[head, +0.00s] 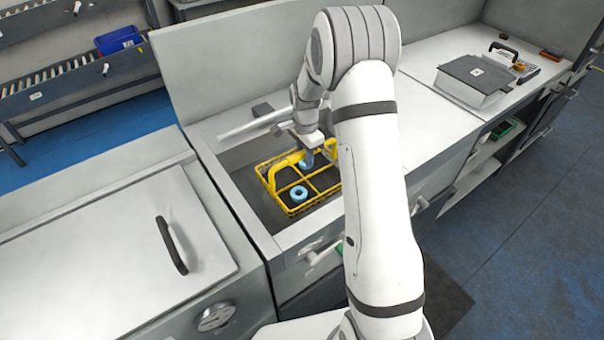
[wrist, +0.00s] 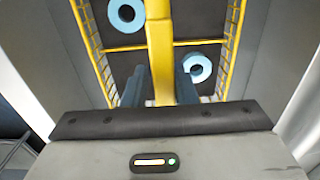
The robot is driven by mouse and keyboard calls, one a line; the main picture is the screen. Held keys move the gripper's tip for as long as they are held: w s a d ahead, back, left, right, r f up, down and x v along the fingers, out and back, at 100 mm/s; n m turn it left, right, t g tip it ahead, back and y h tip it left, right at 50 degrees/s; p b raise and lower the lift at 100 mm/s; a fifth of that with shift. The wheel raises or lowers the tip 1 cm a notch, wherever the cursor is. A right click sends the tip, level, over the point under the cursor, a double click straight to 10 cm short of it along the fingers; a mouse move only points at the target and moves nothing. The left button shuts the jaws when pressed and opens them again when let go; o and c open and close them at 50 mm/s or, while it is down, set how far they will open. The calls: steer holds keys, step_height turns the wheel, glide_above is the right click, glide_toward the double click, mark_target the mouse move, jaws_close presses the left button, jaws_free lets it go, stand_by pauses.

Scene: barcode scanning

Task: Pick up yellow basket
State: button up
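The yellow basket (head: 299,184) sits upright in the dark sink-like recess of the counter. It is a wire-sided basket with divided compartments and a raised handle (wrist: 159,50) across the middle. My gripper (head: 325,152) is at the handle, reaching down from above. A blue ring (head: 299,194) lies in the front compartment. Another blue ring (wrist: 198,68) lies close to one finger. My arm hides the basket's right side.
A metal spout (head: 255,123) reaches over the recess at the back left. A lidded counter (head: 110,250) with a black handle is at left. A grey box (head: 474,80) stands on the right counter.

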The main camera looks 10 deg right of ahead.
jaws_close()
stand_by(0.5)
